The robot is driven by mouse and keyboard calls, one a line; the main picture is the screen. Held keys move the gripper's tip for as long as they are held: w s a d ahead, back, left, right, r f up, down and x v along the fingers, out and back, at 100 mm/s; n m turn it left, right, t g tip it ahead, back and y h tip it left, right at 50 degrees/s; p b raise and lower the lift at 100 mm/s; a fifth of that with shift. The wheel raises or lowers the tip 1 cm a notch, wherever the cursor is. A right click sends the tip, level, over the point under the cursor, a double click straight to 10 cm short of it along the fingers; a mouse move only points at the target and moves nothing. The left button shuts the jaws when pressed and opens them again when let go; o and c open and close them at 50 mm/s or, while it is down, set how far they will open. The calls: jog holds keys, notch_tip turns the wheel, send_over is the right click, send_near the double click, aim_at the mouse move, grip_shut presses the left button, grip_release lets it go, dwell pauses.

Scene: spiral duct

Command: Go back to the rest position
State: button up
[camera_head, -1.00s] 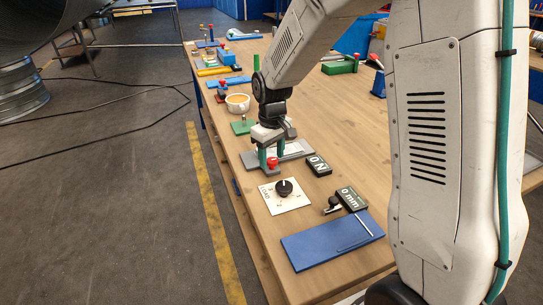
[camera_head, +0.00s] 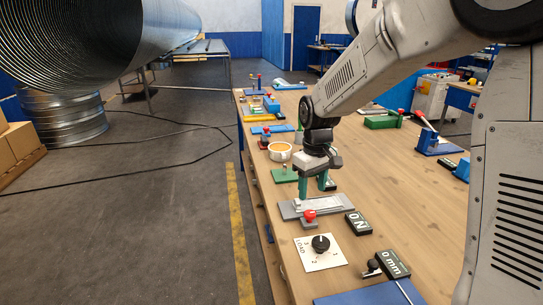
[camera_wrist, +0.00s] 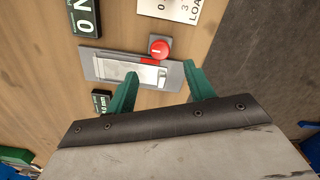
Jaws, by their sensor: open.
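My gripper (camera_head: 315,188) is above the wooden bench (camera_head: 400,190), over the far side of a grey plate fixture (camera_head: 335,207) with a red knob (camera_head: 309,216). Its two green fingers are apart with nothing between them. In the wrist view my gripper (camera_wrist: 158,82) is open too. The grey plate (camera_wrist: 95,66) and red knob (camera_wrist: 159,49) lie beyond the fingertips there, with a gap that I cannot measure. No rest position is marked in view.
A LOAD dial (camera_head: 320,243), an ON display (camera_head: 358,223) and a 0 mm display (camera_head: 393,264) lie near the front. A large spiral duct (camera_head: 95,45) is at left, with open floor between.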

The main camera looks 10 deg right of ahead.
jog(key=shift+s+f, duration=0.1)
jog(key=shift+s, duration=0.25)
jog(key=s+d+r+m, duration=0.1)
jog(key=s+r, duration=0.2)
jog(key=s, duration=0.7)
jog(key=s+d+r+m+t, duration=0.1)
jog(key=s+r+m, duration=0.1)
jog(key=s, duration=0.8)
jog(key=s+d+r+m, duration=0.1)
jog(key=s+r, duration=0.4)
jog(key=s, duration=0.5)
jog(key=shift+s+m, duration=0.2)
jog(key=shift+m, duration=0.1)
